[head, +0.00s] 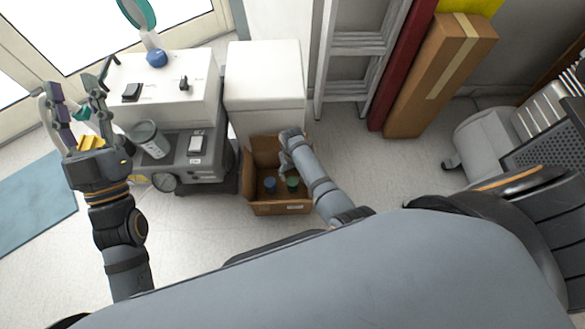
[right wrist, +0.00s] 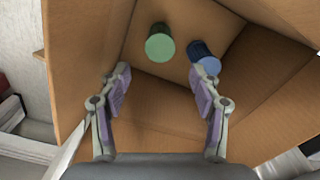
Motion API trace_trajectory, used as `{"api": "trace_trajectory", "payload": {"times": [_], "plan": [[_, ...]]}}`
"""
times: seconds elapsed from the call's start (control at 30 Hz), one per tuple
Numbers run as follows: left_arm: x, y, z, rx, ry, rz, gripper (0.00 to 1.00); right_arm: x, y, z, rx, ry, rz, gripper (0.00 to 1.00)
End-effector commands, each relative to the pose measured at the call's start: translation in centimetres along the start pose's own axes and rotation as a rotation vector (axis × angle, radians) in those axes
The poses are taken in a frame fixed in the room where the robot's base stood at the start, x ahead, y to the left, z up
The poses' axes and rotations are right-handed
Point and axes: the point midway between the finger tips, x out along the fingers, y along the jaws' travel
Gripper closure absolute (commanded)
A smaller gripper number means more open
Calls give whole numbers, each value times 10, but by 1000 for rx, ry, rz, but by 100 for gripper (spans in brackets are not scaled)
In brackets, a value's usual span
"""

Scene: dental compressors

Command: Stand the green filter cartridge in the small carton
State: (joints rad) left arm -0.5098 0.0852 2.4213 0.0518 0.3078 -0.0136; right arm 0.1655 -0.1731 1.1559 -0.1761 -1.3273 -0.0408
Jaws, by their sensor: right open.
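The small brown carton (head: 281,208) stands open on the floor. The green filter cartridge (head: 292,183) is inside it, and its round light-green end faces up in the right wrist view (right wrist: 159,48). It appears to stand upright. A blue cartridge (head: 270,184) is beside it in the carton, also in the right wrist view (right wrist: 206,60). My right gripper (right wrist: 158,82) is open and empty over the carton, with the green cartridge beyond and between its fingertips, not visibly touched. My left gripper (head: 73,95) is open, raised at the far left.
A white cabinet (head: 265,75) stands behind the carton. A grey compressor unit (head: 185,165) with a grey canister (head: 148,138) is left of it. A ladder (head: 355,60) and a tall cardboard box (head: 440,75) lean behind. Floor right of the carton is clear.

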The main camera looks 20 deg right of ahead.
Motion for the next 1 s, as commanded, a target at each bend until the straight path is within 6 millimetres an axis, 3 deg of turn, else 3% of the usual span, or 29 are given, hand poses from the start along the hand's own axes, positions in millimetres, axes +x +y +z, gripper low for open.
{"api": "trace_trajectory", "payload": {"times": [0.2,0.4,1.0], "plan": [[-15,0,52,-16,-235,-6,60,-7,0,0,0,0,0,36],[-27,0,78,-26,-350,-8,60,-9,0,0,0,0,0,36],[-30,0,83,-28,-372,-8,60,-9,0,0,0,0,0,36]]}}
